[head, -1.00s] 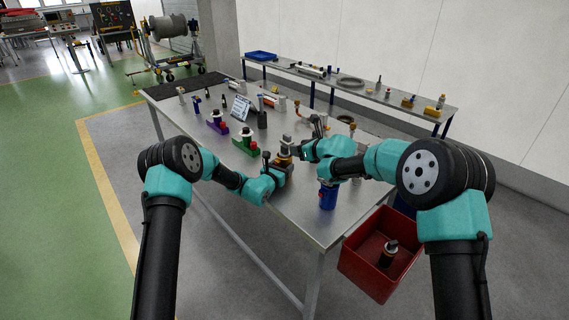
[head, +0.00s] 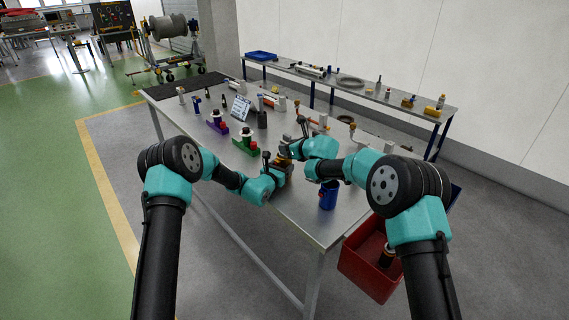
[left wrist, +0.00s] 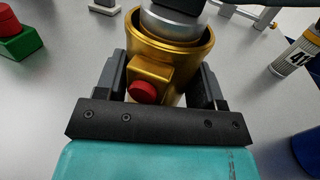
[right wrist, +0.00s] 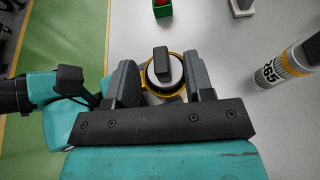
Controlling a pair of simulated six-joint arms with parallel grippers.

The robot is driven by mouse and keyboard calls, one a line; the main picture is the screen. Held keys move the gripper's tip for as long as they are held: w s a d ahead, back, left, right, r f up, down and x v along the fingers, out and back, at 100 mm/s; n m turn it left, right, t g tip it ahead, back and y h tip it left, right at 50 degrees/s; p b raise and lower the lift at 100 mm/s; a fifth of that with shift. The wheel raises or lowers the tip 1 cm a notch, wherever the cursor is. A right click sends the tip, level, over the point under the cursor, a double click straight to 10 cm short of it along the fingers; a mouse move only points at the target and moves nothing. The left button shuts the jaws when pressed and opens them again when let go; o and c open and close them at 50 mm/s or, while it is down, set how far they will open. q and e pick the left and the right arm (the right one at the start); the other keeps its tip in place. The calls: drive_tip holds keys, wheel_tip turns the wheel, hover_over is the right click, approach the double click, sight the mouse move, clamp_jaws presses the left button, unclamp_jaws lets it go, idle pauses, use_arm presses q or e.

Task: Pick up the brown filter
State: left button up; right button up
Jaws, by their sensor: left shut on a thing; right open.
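My left gripper (left wrist: 158,88) is shut on a gold cup-shaped housing (left wrist: 172,65) with a red button. A silver cylinder with a dark top (left wrist: 178,18) sits inside the housing; no brown shows on it in the wrist views. My right gripper (right wrist: 162,82) is open, with its fingers on either side of the cylinder's dark top (right wrist: 162,65), seen from above. In the head view both grippers meet over the table, left (head: 283,172) and right (head: 290,148), and hide most of the housing. I cannot tell whether this cylinder is the brown filter.
A blue can (head: 328,196) stands near the table's front right. A red bin (head: 362,268) below holds a dark cylinder (head: 387,254), partly hidden by my right arm. A white canister with an orange band (right wrist: 280,70) is nearby. Green and purple stands (head: 244,145) are farther left.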

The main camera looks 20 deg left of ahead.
drive_tip(key=shift+x, duration=2.4)
drive_tip(key=shift+d, duration=0.1)
drive_tip(key=shift+f, duration=0.15)
clamp_jaws()
